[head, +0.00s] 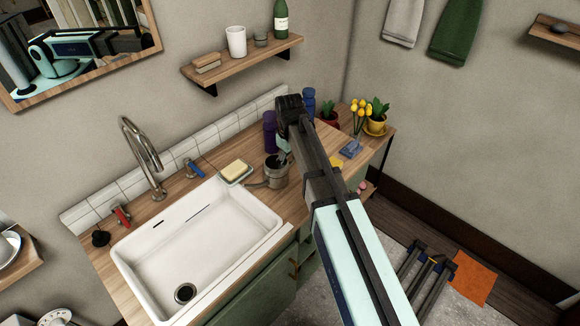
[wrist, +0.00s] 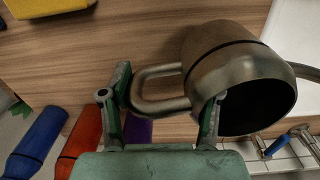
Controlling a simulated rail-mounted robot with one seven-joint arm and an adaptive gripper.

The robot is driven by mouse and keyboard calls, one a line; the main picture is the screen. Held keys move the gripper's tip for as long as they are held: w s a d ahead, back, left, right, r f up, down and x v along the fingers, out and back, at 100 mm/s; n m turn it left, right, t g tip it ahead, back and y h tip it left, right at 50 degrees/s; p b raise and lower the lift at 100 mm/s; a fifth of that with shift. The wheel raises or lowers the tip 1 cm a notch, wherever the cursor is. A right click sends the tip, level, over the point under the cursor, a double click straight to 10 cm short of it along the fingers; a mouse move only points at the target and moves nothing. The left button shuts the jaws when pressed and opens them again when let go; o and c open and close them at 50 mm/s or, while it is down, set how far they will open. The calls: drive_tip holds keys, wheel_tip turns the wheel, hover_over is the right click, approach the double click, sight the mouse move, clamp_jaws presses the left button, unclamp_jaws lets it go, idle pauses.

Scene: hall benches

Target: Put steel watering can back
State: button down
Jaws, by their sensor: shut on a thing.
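The steel watering can (head: 277,174) is on or just above the wooden counter, right of the sink; I cannot tell if its base touches. Its thin spout points left towards the sink. In the wrist view the can (wrist: 228,62) shows its dark open top, with its looped handle towards my gripper (wrist: 168,92). The fingers are on either side of the handle, the right one against the can's rim. My gripper (head: 283,150) is shut on the can at its handle side, reaching from above. My arm hides part of the counter behind.
A yellow sponge on a dish (head: 235,171) is left of the can, beside the white sink (head: 190,225). A purple bottle (head: 269,133) stands close behind. A blue bottle (head: 308,102) and potted plants (head: 376,125) are further right. A wall shelf (head: 240,65) holds a white cup and green bottle.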

drive_tip(key=shift+f+p, duration=0.45)
drive_tip(key=shift+f, duration=1.4)
drive_tip(key=shift+f, duration=0.15)
drive_tip(key=shift+c, duration=1.2)
unclamp_jaws()
wheel_tip(320, 180, up, 12)
drive_tip(key=b, duration=0.3)
drive_tip(key=shift+s+b, duration=0.1)
drive_tip(key=shift+b, duration=0.2)
